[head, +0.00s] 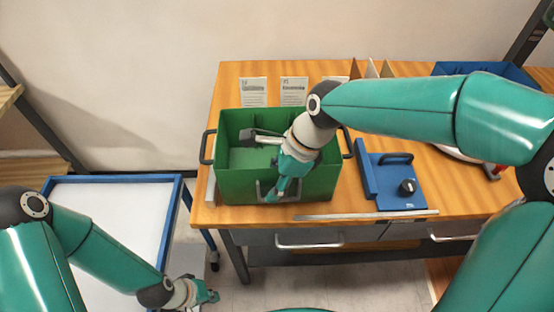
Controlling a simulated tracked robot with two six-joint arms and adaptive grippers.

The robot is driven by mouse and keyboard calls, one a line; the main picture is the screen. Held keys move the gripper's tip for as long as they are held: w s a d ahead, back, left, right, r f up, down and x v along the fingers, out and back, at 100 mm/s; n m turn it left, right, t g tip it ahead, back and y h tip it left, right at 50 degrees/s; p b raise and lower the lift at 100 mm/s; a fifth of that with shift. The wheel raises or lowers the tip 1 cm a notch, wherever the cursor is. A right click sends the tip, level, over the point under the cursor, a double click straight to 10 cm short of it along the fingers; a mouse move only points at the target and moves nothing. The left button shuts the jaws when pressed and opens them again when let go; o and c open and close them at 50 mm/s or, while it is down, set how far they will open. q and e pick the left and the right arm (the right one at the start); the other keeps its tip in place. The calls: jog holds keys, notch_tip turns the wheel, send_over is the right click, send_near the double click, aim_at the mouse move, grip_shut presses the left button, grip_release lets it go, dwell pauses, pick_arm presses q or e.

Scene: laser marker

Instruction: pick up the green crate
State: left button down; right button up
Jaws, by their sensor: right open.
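The green crate (233,188) stands upright on the wooden workbench, open at the top, with a dark handle on its left side (207,147) and another on its right (348,143). My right gripper (276,193) reaches down over the crate to its front wall, by a grey front handle. It is open; whether its fingers touch the wall or handle I cannot tell. My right wrist hides part of the crate's inside. My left gripper (209,297) is low at the left, away from the crate, beside the blue-framed table; its fingers are too small to read.
A blue fixture (392,180) with a black knob stands right of the crate on the workbench (245,217). A metal strip (367,215) lies along the front edge. A blue bin (513,75) is at back right. A white, blue-framed table (115,178) stands at left.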

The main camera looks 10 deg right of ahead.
grip_shut()
jog(key=shift+r, duration=0.15)
dwell(0.4)
